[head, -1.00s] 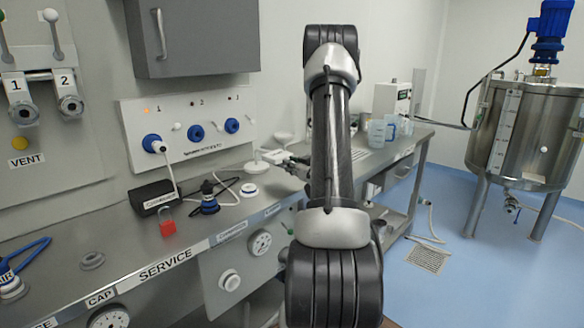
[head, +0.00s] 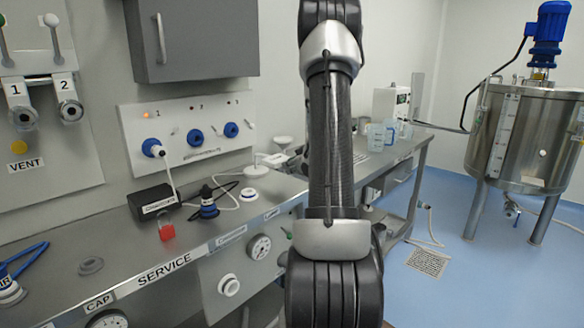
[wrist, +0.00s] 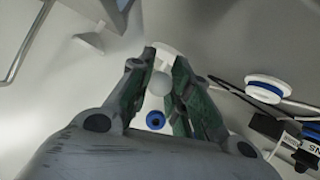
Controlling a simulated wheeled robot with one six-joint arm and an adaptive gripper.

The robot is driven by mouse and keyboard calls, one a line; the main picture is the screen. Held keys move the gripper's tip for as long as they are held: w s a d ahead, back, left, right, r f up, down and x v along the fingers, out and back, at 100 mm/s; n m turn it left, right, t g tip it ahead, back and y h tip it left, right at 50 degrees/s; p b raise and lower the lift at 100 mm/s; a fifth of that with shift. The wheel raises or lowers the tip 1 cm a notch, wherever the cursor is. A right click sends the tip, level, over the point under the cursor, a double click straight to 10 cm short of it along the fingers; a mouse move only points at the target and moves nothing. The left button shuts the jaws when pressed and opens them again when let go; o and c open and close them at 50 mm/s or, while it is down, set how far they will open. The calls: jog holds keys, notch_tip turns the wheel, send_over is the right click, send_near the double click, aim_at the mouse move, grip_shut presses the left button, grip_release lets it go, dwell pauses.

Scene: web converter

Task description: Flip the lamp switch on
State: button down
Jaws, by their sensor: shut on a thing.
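In the wrist view my gripper (wrist: 160,85) has its two fingers closed on a small white round knob (wrist: 160,83). A paler white rounded part (wrist: 166,53) shows just beyond the fingertips. I cannot tell from the view whether the knob belongs to the lamp switch. In the head view my arm hides the gripper and the knob. A white flat-topped fitting (head: 275,158) stands on the bench just left of the arm.
The steel bench (head: 180,262) carries a black box (head: 152,202), a red padlock (head: 166,226), a blue-based plug (head: 208,205) and loose cables. Clear jugs (head: 378,137) stand behind the arm. A steel tank (head: 525,140) stands at right, with open blue floor before it.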

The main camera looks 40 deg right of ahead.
jog(key=c, duration=1.3)
grip_release()
jog(key=v, duration=1.2)
